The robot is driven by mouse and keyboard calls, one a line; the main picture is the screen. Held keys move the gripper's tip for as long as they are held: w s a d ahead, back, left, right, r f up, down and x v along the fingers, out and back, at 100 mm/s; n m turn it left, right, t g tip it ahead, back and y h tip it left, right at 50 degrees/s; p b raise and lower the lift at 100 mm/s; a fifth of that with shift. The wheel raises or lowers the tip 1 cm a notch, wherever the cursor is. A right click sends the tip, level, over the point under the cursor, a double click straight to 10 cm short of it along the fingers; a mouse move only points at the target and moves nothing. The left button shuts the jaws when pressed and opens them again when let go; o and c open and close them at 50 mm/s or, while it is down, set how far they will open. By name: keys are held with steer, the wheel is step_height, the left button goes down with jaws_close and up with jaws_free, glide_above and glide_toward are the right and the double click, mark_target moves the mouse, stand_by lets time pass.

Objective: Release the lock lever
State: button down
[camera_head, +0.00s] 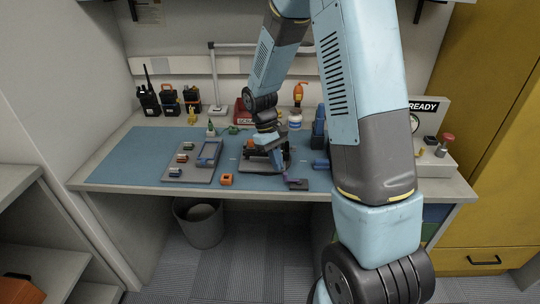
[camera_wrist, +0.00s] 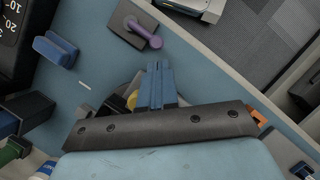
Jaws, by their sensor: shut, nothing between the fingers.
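A small dark grey block (camera_head: 296,184) with a purple lever sits at the front edge of the blue mat. In the wrist view the purple lever (camera_wrist: 145,34) is a short rod with a round end on that dark base (camera_wrist: 128,22); I cannot tell for sure whether it is the lock lever. My gripper (camera_head: 279,163) is over a dark grey plate on the mat, behind the lever block. In the wrist view its blue fingers (camera_wrist: 158,70) are together and empty, apart from the lever. The plate and a yellow part (camera_wrist: 132,100) are mostly hidden by my gripper.
A grey tray (camera_head: 185,172) with several small parts lies to the left, and an orange block (camera_head: 227,180) at the front. A blue block (camera_head: 320,164) is to the right. Radios (camera_head: 170,101) stand at the back left. The mat's left end is clear.

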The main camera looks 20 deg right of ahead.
steer(key=shift+s+d, duration=0.2)
steer(key=shift+s, duration=0.15)
